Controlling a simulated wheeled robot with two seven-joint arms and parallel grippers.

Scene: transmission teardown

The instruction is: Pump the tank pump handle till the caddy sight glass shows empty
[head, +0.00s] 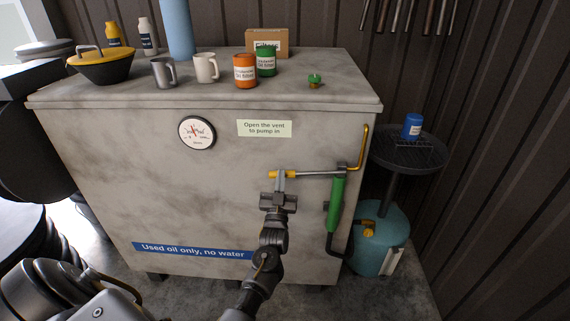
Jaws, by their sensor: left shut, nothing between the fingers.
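The pump has a green cylinder (337,203) at the right end of the grey tank's (120,160) front. Its handle (315,173) is a level metal rod reaching left to a yellow grip. A pale upright strip shows on the caddy, but no level is readable. My right gripper is not in view.
A round gauge (197,133) and a vent label (264,129) are on the tank front. Mugs, cans, bottles, a box and a small green-topped cap (314,80) stand on top. A blue can (412,126) sits on the drain pan. A ribbed wall is close behind.

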